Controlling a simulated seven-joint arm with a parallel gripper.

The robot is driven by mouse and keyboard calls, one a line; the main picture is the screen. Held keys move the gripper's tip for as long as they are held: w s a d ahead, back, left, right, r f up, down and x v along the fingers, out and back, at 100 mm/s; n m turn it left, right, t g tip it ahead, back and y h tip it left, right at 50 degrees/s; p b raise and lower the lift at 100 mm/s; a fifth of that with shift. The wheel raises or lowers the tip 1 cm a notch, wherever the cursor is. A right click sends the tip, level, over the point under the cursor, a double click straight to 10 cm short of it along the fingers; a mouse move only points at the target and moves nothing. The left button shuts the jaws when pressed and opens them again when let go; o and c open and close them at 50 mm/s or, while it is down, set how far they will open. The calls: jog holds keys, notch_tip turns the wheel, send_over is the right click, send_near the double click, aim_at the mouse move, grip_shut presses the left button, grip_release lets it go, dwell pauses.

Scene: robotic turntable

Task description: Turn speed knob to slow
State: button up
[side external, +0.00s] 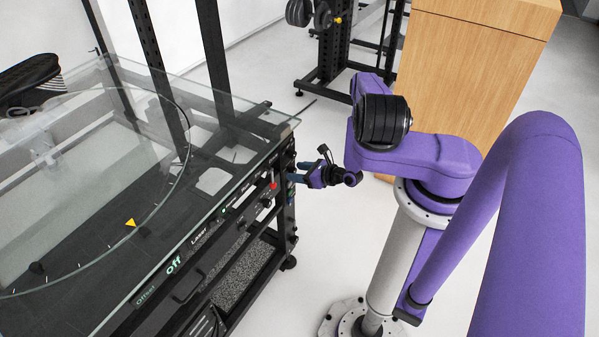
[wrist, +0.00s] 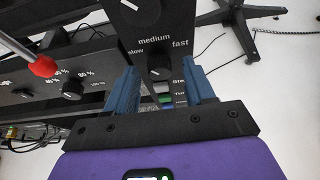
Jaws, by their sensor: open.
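The speed knob (wrist: 155,70) is black with a white pointer mark, on a dark panel. The labels "slow", "medium" and "fast" are printed around it, with slow on the left and fast on the right in the wrist view. I cannot read clearly where its mark points. My gripper (wrist: 162,72) is open, its two blue fingers to the left and right of the knob. I cannot tell whether they touch it. In the side view my gripper (side external: 297,173) is at the near right end of the turntable's front, and the knob is too small to make out.
A knob with percent labels (wrist: 72,88) and a red-tipped control (wrist: 42,66) are left of my fingers. A green button (wrist: 165,99) lies below the speed knob. Another knob (wrist: 132,4) is above it.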

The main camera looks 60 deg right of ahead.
grip_shut()
jog(key=shift+n+h, duration=0.4)
jog(key=shift+n, duration=0.1)
grip_release()
jog(key=shift+s, duration=0.1)
jog(key=v, duration=1.7)
jog(key=shift+s+r, duration=0.1)
jog(key=shift+r, duration=0.1)
